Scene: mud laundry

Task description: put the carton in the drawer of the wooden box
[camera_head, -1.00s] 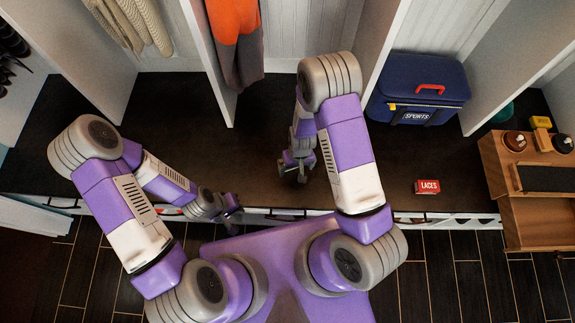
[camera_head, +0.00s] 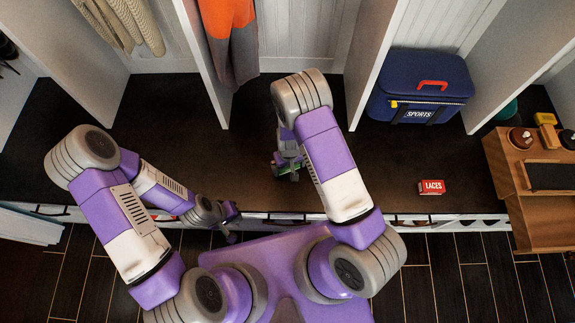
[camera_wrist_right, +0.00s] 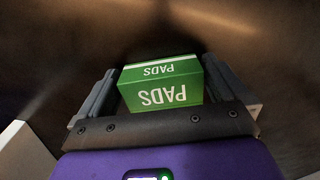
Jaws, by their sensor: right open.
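A green carton marked PADS (camera_wrist_right: 162,88) lies between the fingers of my right gripper (camera_wrist_right: 165,95) in the right wrist view. The fingers stand open on both sides of it. In the head view only a green sliver of the carton (camera_head: 279,166) shows beside my right gripper (camera_head: 289,172), low over the dark bench; the gripper hides the rest. My left gripper (camera_head: 234,226) is near the bench's front edge, and its jaws are too small to read. The wooden box (camera_head: 512,165) stands at the far right, with an open drawer-like part (camera_head: 545,222) at its front, cut off by the picture edge.
A small red box marked LACES (camera_head: 431,187) lies on the dark bench (camera_head: 400,165), left of the wooden box. A blue SPORTS bag (camera_head: 418,85) stands behind it. White partitions (camera_head: 372,60) divide the bench's back. Brown round items and a yellow one sit on the wooden box.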

